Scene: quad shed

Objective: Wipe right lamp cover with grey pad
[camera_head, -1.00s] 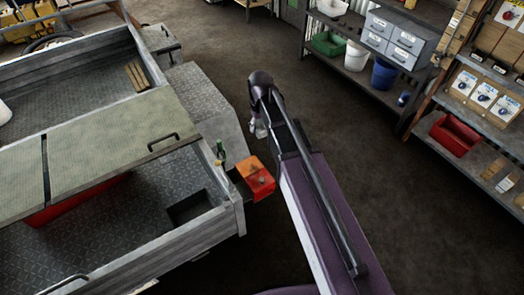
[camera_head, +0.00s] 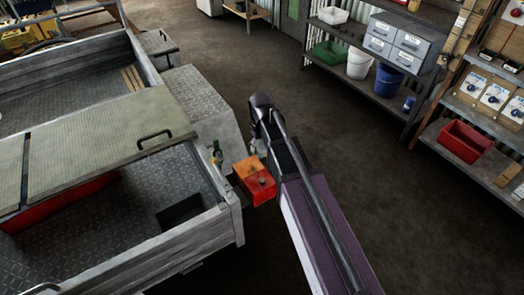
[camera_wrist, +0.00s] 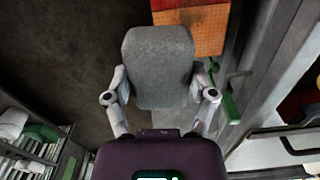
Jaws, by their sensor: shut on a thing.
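The lamp cover (camera_head: 254,182), orange on one side and red on the other, sits at the near corner of the grey metal trailer-like bed. It also shows at the top of the wrist view (camera_wrist: 196,28), just beyond the pad. The grey pad (camera_wrist: 160,62) is a rounded, rough-faced block. My gripper (camera_wrist: 162,88) is shut on it, one finger at each side. In the head view my gripper (camera_head: 254,146) hangs just behind the lamp cover, mostly hidden by my arm. Whether the pad touches the lamp cover cannot be told.
The ribbed bed (camera_head: 95,225) with a lid and handle fills the left. Shelves with grey drawers (camera_head: 400,40), buckets and a red bin (camera_head: 465,141) line the right. The floor between is clear.

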